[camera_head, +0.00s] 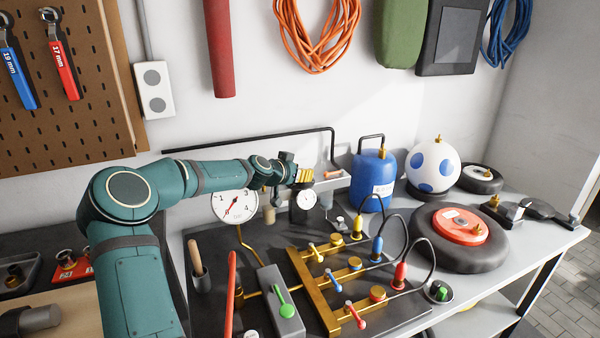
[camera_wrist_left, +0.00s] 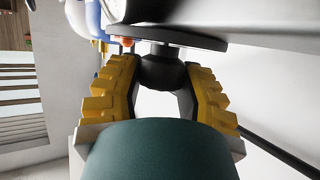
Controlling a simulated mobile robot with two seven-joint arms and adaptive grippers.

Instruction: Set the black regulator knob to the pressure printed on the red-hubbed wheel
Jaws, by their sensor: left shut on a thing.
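The left gripper (camera_head: 304,176), with yellow ribbed fingers, is at the back of the bench, above a small white gauge (camera_head: 306,200) on a dark body. In the left wrist view its fingers (camera_wrist_left: 162,80) are shut around a dark round knob (camera_wrist_left: 163,72), seemingly the black regulator knob; the head view hides it behind the fingers. The red-hubbed wheel (camera_head: 465,256) lies flat at the right with a small white label (camera_head: 451,214) on its hub; the print is too small to read. My right gripper is not in view.
A large bar gauge (camera_head: 235,205) with a red needle stands beneath my left forearm. A brass manifold (camera_head: 311,288) with yellow, blue and red taps and a green-levered valve (camera_head: 284,301) fill the front. A blue tank (camera_head: 373,184) and white ball (camera_head: 432,169) stand right of the gripper.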

